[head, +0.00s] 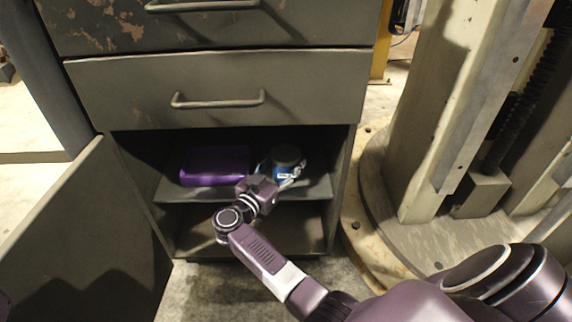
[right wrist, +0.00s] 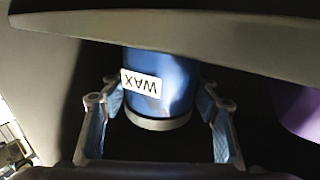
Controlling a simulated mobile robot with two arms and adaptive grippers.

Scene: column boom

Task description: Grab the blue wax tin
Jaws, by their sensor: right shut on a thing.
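The blue wax tin (head: 286,163) stands upright on the upper shelf of the open cabinet, with a dark grey lid. In the right wrist view the tin (right wrist: 172,82) appears upside down with a white "WAX" label. My right gripper (head: 280,177) reaches into the cabinet from the front. Its fingers lie on both sides of the tin, shut on it, and also show in the right wrist view (right wrist: 160,108). The tin's base is partly hidden in both views. My left gripper is not in view.
A purple box (head: 214,164) lies left of the tin on the same shelf (head: 185,192). A closed drawer (head: 218,88) is just above the opening. The cabinet door (head: 95,235) stands open at left. A heavy column base (head: 420,245) stands close at right.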

